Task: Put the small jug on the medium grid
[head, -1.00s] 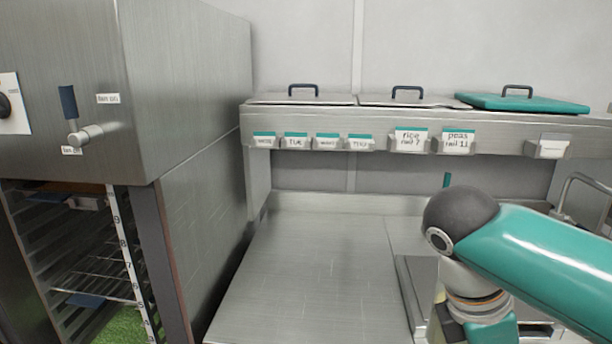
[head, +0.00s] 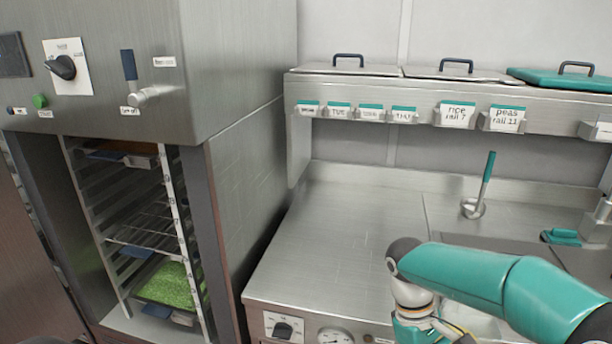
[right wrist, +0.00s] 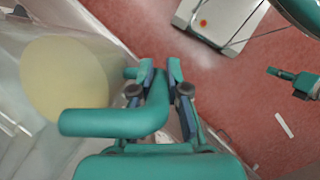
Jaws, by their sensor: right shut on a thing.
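My right gripper (right wrist: 160,85) is shut on the teal handle of the jug (right wrist: 75,80). The jug is clear, with a pale yellow round area showing inside, and fills the left of the right wrist view. In the head view my right forearm comes in at the lower right; its gripper and the jug are out of sight. A wire grid (head: 140,232) lies on the rails inside the open cabinet at the left; I cannot tell its size class. A teal and dark part (right wrist: 293,83) at the right of the wrist view looks like my left gripper; its jaw state is unclear.
The cabinet (head: 240,190) has a numbered rail strip and a green-filled tray (head: 170,284) below the grid. A bare steel counter (head: 335,240) stands right of it, with a ladle (head: 474,208) farther right. Lidded containers line the shelf above. Red floor shows in the wrist view.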

